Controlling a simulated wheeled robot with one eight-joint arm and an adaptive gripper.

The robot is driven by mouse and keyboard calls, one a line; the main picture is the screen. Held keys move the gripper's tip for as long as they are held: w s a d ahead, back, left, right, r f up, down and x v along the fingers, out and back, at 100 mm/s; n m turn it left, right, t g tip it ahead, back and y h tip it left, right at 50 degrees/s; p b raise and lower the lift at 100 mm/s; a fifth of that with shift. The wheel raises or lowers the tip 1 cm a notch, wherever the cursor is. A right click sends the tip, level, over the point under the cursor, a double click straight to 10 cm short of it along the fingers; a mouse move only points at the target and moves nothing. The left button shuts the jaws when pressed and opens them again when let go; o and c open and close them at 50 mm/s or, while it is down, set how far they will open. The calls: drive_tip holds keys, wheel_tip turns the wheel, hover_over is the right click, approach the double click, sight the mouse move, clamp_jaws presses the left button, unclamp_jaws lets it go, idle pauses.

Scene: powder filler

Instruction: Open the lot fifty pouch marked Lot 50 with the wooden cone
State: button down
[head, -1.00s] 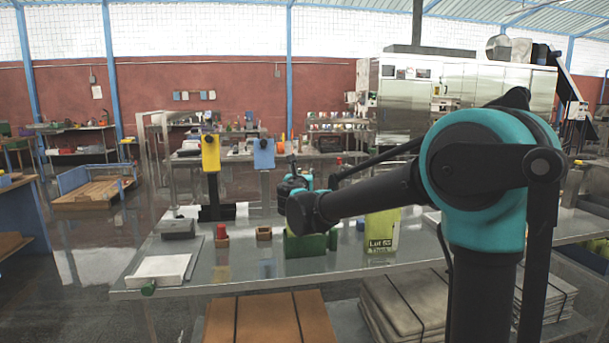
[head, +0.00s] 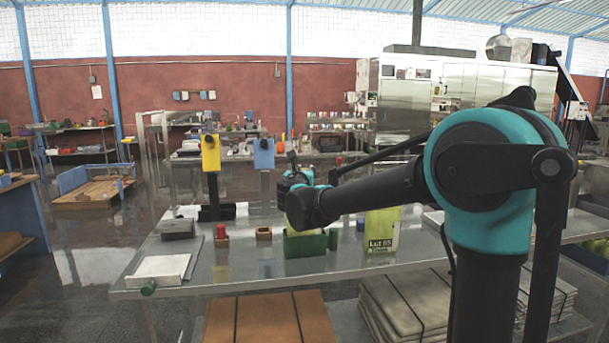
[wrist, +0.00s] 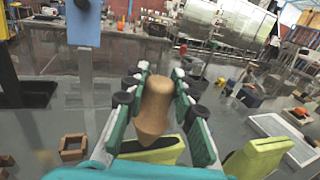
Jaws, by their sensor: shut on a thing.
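My gripper (wrist: 159,73) is shut on the wooden cone (wrist: 155,108), seen in the wrist view between the fingers. A yellow-green pouch (wrist: 160,155) shows just behind and below the cone there; I cannot tell whether they touch. In the head view my arm covers the gripper and cone. A green holder (head: 305,246) stands on the steel table below my wrist, with yellow-green showing at its top. Its marking is hidden, so I cannot confirm Lot 50. A second yellow-green pouch (head: 382,228) stands to the right, with a small lot label that seems to read 65.
The steel table (head: 240,280) carries a small wooden box (head: 264,234), a red-topped block (head: 222,236), a white pad (head: 160,268) and a dark green cylinder (head: 333,239). Yellow (head: 211,155) and blue (head: 264,155) uprights stand behind. The table's front middle is clear.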

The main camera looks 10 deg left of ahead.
drive_tip(key=shift+r, duration=2.4)
